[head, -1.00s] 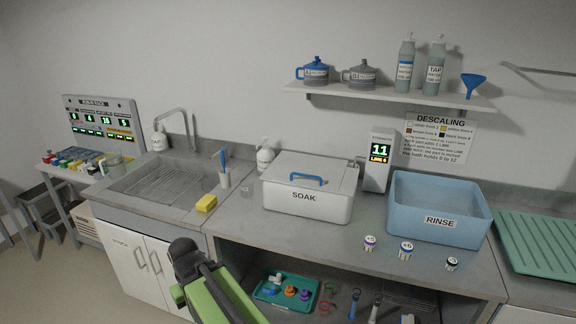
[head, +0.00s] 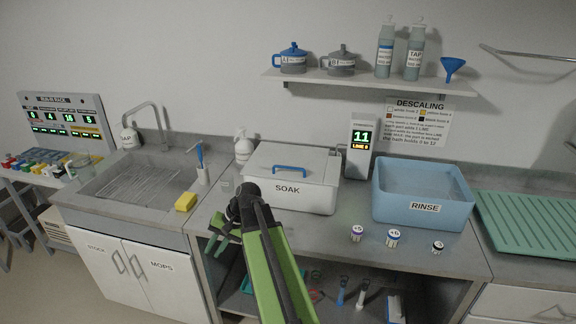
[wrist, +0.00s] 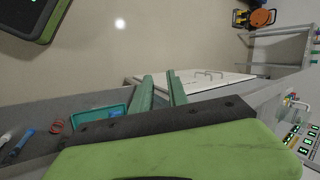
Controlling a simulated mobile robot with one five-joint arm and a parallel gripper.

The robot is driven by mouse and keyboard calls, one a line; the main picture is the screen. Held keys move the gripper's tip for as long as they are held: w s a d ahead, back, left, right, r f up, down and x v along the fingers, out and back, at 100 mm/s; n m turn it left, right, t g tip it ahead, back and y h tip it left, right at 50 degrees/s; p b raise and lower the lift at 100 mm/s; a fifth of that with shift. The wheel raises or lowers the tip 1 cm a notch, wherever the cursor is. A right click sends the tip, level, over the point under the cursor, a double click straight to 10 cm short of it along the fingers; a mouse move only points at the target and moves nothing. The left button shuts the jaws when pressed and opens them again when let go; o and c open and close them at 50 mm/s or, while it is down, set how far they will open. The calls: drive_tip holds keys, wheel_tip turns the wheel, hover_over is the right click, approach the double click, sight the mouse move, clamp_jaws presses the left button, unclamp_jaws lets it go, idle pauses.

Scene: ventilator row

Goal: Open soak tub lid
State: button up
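The white soak tub (head: 300,198) stands on the steel counter, labelled SOAK. Its pale lid (head: 300,160) lies flat and closed on top, with a blue handle (head: 289,169) on it. My gripper (head: 217,244) hangs low in front of the counter edge, below and left of the tub, apart from it. In the wrist view its two green fingers (wrist: 162,92) are spread with a gap and nothing between them. The tub does not show in the wrist view. My arm covers the tub's lower left front corner in the head view.
The blue RINSE tub (head: 423,197) stands right of the soak tub, with a display (head: 359,148) between and behind. Small labelled pots (head: 393,238) stand near the counter's front edge. A yellow sponge (head: 186,201) lies by the sink (head: 130,185). A shelf (head: 370,84) hangs above.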

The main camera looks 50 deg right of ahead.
drive_tip(key=s+d+r+m+t, duration=0.1)
drive_tip(key=d+r+m+t, duration=0.15)
drive_tip(key=d, duration=0.65)
drive_tip(key=s+d+r+m+t, duration=0.1)
drive_tip(key=d+r+m+t, duration=0.2)
drive_tip(key=d, duration=0.5)
drive_tip(key=m+t+h+p, duration=0.2)
drive_tip(key=m+t, duration=0.4)
drive_tip(key=m, duration=0.2)
approach(292, 168)
drive_tip(key=shift+n, duration=0.25)
drive_tip(key=b+x, duration=0.4)
drive_tip(key=x, duration=0.8)
drive_tip(key=shift+s, duration=0.1)
clamp_jaws()
